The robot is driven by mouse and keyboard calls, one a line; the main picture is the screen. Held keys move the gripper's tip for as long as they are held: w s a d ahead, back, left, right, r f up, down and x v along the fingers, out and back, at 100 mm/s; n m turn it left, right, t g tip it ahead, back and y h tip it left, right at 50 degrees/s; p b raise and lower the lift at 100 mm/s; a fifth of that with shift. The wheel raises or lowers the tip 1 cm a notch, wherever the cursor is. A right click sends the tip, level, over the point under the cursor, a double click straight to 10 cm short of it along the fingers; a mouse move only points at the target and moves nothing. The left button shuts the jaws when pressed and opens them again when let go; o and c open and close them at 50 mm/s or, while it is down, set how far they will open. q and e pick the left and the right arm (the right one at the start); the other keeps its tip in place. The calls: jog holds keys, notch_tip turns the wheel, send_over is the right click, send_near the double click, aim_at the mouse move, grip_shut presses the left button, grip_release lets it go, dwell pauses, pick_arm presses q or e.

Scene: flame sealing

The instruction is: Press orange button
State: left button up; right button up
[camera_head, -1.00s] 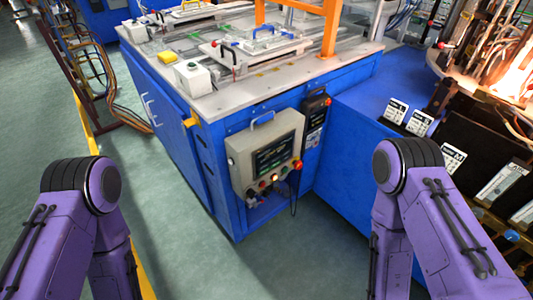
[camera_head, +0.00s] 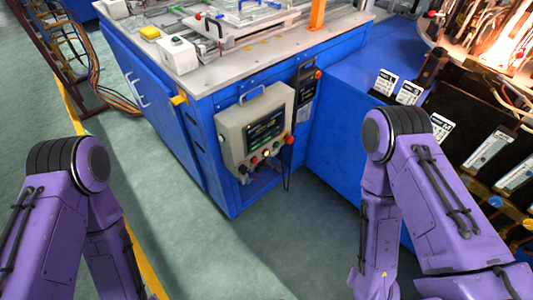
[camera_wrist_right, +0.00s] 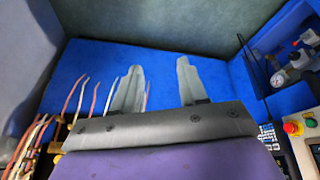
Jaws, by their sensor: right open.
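A beige control box (camera_head: 227,130) with a dark screen (camera_head: 265,133) hangs on the blue cabinet's front. Several small buttons (camera_head: 266,153) line its lower edge. An orange-red knob (camera_head: 289,139) sits at its right end; the small buttons' exact colours are hard to tell. In the right wrist view a red knob on a yellow base (camera_wrist_right: 291,127) and a green button (camera_wrist_right: 310,123) show at the right edge. My right gripper (camera_wrist_right: 158,68) has its two fingers apart, empty, left of these and not touching them. My left gripper is out of view; only purple arm links show.
A dark controller (camera_head: 305,90) hangs right of the box. A lower blue bench (camera_head: 345,90) and glowing machinery (camera_head: 515,45) stand right. Floor before the cabinet is clear.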

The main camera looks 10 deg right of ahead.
grip_shut()
dwell(1.6)
